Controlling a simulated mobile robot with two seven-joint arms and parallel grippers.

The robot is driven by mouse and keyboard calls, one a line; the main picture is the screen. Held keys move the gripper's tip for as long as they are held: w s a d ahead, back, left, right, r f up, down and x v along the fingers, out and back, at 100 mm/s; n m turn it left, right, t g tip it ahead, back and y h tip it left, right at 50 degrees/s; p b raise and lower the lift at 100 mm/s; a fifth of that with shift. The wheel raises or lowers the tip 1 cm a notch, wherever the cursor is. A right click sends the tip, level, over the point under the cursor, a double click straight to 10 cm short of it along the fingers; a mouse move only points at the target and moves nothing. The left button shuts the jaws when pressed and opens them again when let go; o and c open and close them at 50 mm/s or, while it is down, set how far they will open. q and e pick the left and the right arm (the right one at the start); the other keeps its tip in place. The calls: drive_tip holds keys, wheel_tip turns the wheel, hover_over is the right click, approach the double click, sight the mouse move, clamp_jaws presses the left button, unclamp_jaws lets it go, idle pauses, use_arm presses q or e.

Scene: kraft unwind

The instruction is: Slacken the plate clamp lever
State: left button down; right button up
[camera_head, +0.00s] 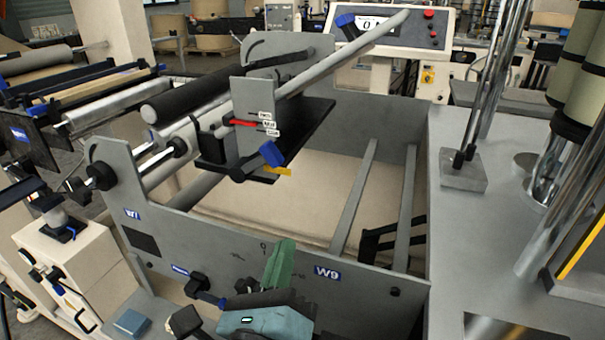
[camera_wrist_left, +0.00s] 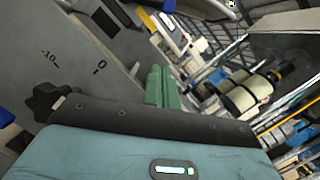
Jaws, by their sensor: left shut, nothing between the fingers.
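An upright grey plate (camera_head: 254,95) stands on the dark carriage over the frame, with small white labels and a red pointer (camera_head: 243,123) beside them. A blue-tipped lever (camera_head: 271,153) sits just below these labels; I cannot tell for sure that it is the plate clamp lever. My left gripper (camera_head: 279,262) is low at the front side panel, below and apart from that lever. Its green fingers are together and empty; they also show in the left wrist view (camera_wrist_left: 161,87). The wrist view does not show the blue-tipped lever. My right gripper is in neither view.
The grey side panel (camera_head: 215,240) carries a W9 label and a scale, also visible in the wrist view. A dark knob (camera_wrist_left: 50,101) is close to my left gripper there. A long grey bar (camera_head: 345,52) slants above the carriage. The frame's middle is open above a pale surface.

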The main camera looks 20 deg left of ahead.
sight(256, 162)
use_arm(q)
drive_tip(key=w+a+r+p, duration=0.1)
drive_tip(key=w+r, duration=0.1)
drive_tip(key=w, duration=0.2)
drive_tip(key=w+a+r, duration=0.2)
drive_tip(key=w+r, duration=0.1)
drive_tip(key=w, duration=0.2)
drive_tip(key=shift+w+a+r+p, duration=0.15)
drive_tip(key=shift+w+a+p, duration=0.15)
drive_tip(key=shift+p, duration=0.1)
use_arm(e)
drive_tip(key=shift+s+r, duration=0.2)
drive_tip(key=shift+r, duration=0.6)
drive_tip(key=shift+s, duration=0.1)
